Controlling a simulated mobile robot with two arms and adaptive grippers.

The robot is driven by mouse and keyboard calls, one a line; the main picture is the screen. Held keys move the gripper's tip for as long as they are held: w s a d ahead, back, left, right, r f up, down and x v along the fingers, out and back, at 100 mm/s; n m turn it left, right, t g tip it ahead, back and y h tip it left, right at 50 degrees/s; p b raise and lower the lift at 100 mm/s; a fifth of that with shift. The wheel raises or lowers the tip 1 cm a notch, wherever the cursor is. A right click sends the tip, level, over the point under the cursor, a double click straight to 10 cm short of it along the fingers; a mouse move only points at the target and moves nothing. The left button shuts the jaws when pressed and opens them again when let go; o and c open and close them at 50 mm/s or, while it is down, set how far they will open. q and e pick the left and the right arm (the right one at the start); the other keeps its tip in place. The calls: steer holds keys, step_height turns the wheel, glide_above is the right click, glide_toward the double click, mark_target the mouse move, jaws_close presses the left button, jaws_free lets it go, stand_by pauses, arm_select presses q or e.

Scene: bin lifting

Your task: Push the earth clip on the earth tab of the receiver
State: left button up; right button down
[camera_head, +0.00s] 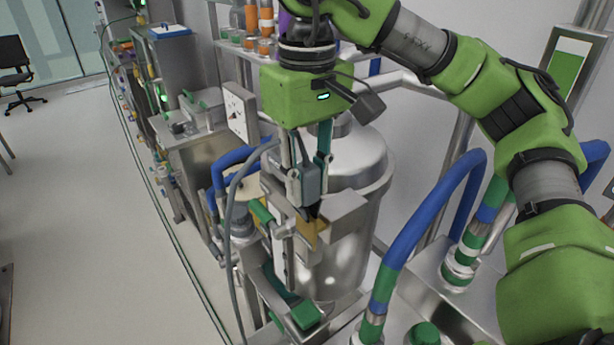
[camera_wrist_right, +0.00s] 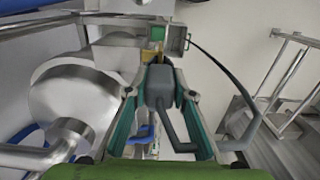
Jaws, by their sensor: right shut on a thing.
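My right gripper (camera_head: 309,180) points down and is shut on the grey earth clip (camera_head: 309,186), which also shows between the fingers in the wrist view (camera_wrist_right: 158,86). A grey cable runs from the clip. The clip's dark nose points at a brass-coloured tab (camera_head: 311,236) beside a steel bracket, in front of the steel receiver (camera_head: 350,254). In the wrist view the tab (camera_wrist_right: 148,56) lies right at the clip's nose. I cannot tell whether the nose is around the tab or just short of it. My left gripper is not in view.
The grey cable (camera_head: 230,215) loops down left of the clip. Blue hoses (camera_head: 425,220) rise at the right, and another stands at the left. A dial gauge (camera_head: 240,112) is left of my gripper. Open floor (camera_head: 90,220) lies at the far left.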

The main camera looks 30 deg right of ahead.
steer(key=shift+f, duration=0.35)
steer(key=shift+f+b, duration=0.65)
steer(key=shift+f, duration=0.45)
stand_by(1.0)
steer(key=c, duration=1.6)
jaws_free()
steer(key=shift+c, duration=0.2)
steer(key=shift+r, duration=0.15)
step_height(320, 180, up, 12)
steer(key=shift+f, duration=0.15)
